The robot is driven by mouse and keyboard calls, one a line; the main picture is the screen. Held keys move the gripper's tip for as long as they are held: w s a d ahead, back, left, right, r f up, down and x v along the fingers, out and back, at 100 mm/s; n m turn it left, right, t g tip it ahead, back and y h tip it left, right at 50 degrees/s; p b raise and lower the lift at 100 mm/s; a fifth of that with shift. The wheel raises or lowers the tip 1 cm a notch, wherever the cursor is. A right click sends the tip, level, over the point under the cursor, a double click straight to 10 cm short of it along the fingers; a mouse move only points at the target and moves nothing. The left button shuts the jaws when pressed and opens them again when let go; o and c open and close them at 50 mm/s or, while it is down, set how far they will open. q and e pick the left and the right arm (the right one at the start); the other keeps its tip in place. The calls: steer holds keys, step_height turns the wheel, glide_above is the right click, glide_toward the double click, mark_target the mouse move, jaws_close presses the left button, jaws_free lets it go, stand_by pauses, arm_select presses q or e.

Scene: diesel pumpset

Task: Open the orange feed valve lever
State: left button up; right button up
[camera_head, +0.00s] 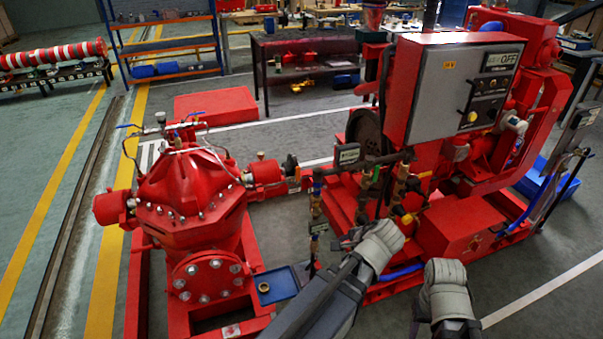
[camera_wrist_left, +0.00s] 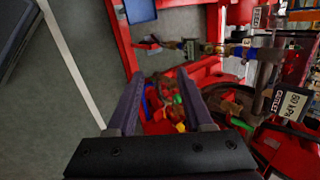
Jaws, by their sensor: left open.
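My left gripper (camera_head: 345,240) is low in front of the pipe manifold between the red pump and the engine skid. In the left wrist view its two fingers (camera_wrist_left: 159,75) are apart, with a clear gap between the tips. The manifold (camera_head: 375,180) carries brass valves and several small coloured levers. A FEED tag (camera_wrist_left: 260,17) shows at the top of the left wrist view. My right arm's wrist (camera_head: 445,290) is at the lower right; its fingers are not clear.
The red pump (camera_head: 195,200) stands left of the manifold, with a blue tray (camera_head: 277,286) at its foot. A grey control panel (camera_head: 465,90) rises behind and to the right. Open floor lies at the left.

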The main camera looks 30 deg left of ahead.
arm_select(q)
steer(key=w+a+r+m+t+y+b, duration=0.1)
steer(key=w+a+m+t+y+b, duration=0.15)
steer(key=a, duration=0.35)
steer(key=w+a+r+m+t+y+b, duration=0.1)
steer(key=w+a+m+y, duration=0.15)
steer(key=w+a, duration=0.2)
steer(key=m+t+y+b, duration=0.3)
steer(key=m+t+b, duration=0.1)
steer(key=m, duration=0.7)
glide_toward(297, 168)
steer(key=shift+g, duration=0.25)
steer(key=w+a, duration=0.1)
steer(key=w+a+f, duration=0.1)
steer(key=w+a, duration=0.1)
steer(key=shift+w+a+f, duration=0.2)
steer(key=shift+a+f, duration=0.1)
steer(key=shift+w+a+r+m, duration=0.3)
steer(key=shift+r+m, duration=0.15)
steer(key=shift+m, duration=0.25)
steer(key=shift+x, duration=3.9)
steer(key=shift+d+r, duration=0.1)
arm_select(e)
step_height(297, 168, down, 9)
steer(key=shift+f, duration=0.15)
arm_select(q)
jaws_close()
